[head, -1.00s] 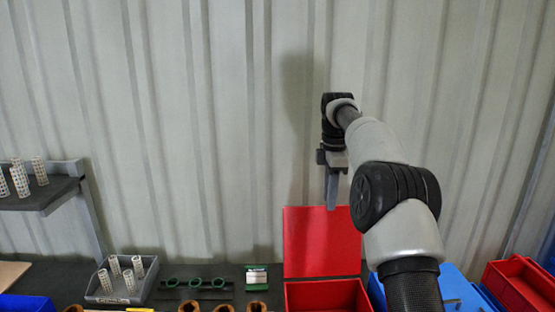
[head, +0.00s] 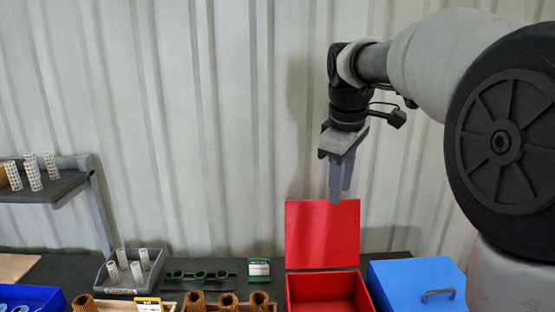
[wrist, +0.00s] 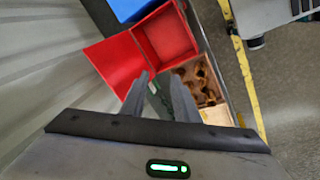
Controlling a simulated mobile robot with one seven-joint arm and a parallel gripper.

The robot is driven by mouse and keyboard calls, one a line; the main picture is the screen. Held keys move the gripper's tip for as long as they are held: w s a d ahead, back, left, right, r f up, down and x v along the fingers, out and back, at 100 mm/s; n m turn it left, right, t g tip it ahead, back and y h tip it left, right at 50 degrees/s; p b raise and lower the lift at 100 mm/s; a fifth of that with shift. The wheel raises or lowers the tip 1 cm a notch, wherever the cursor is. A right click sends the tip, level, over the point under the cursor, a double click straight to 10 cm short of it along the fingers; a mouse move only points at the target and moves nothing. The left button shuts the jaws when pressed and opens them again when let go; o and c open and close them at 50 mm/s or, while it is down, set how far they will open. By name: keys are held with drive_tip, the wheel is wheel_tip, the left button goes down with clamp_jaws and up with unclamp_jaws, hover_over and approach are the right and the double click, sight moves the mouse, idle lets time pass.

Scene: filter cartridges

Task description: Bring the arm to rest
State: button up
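The red box also shows in the wrist view (wrist: 165,35), beyond the fingertips, and looks empty. My upper arm fills the right side of the head view.
A blue box (head: 415,283) with a handle stands right of the red box. Left are a grey tray (head: 130,283) with white cartridges, a green-ringed rack (head: 198,275), brown filters (head: 228,300), a blue bin (head: 30,297) and a shelf (head: 45,190) with white cartridges. The ribbed wall is behind.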

drive_tip(key=s+f+m+t, duration=0.1)
drive_tip(key=s+f+m, duration=0.2)
drive_tip(key=s, duration=0.5)
drive_tip(key=s+f+m, duration=0.3)
drive_tip(key=s+m, duration=0.1)
drive_tip(key=s, duration=0.4)
drive_tip(key=s+f+m+t, duration=0.1)
drive_tip(key=s+f+m, duration=0.2)
drive_tip(key=s, duration=0.6)
drive_tip(key=shift+d+m+t+y, duration=0.3)
drive_tip(key=shift+d, duration=0.1)
